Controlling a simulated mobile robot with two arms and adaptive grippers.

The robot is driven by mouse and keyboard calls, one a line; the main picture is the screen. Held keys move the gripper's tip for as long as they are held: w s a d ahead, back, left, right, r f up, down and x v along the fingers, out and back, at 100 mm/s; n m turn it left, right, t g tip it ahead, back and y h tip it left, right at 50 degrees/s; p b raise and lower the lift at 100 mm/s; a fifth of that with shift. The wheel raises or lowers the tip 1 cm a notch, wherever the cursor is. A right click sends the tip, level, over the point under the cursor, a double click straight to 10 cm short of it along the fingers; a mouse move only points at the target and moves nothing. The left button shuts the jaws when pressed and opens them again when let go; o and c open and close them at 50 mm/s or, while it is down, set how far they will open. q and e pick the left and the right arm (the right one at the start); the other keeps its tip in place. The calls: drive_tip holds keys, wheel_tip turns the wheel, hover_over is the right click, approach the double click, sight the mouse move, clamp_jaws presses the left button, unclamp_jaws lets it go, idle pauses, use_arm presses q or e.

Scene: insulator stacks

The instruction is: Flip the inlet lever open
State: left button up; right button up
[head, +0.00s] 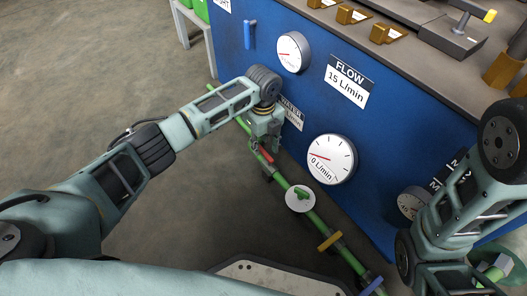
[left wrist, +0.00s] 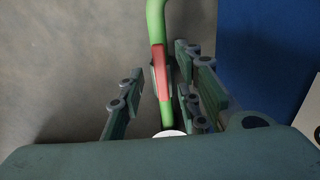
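The red lever (head: 266,156) sits on the green pipe (head: 319,225) in front of the blue panel. In the left wrist view the red lever (left wrist: 160,72) lies along the pipe, between the fingers and apart from them at the sides. My left gripper (head: 259,148) reaches down over the pipe at the lever. Its fingers are spread in the left wrist view (left wrist: 158,95), with nothing clamped. My right arm shows at the lower right of the head view; I cannot make out its fingers.
The blue panel (head: 235,72) stands close behind the pipe, with a flow gauge (head: 331,160) reading near zero and an upper gauge (head: 293,52). Open floor (head: 90,80) lies to the left.

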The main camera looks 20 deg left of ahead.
use_arm(q)
drive_tip(key=shift+f+b, duration=0.3)
drive_tip(key=shift+f, duration=0.55)
drive_tip(key=shift+r, duration=0.1)
clamp_jaws()
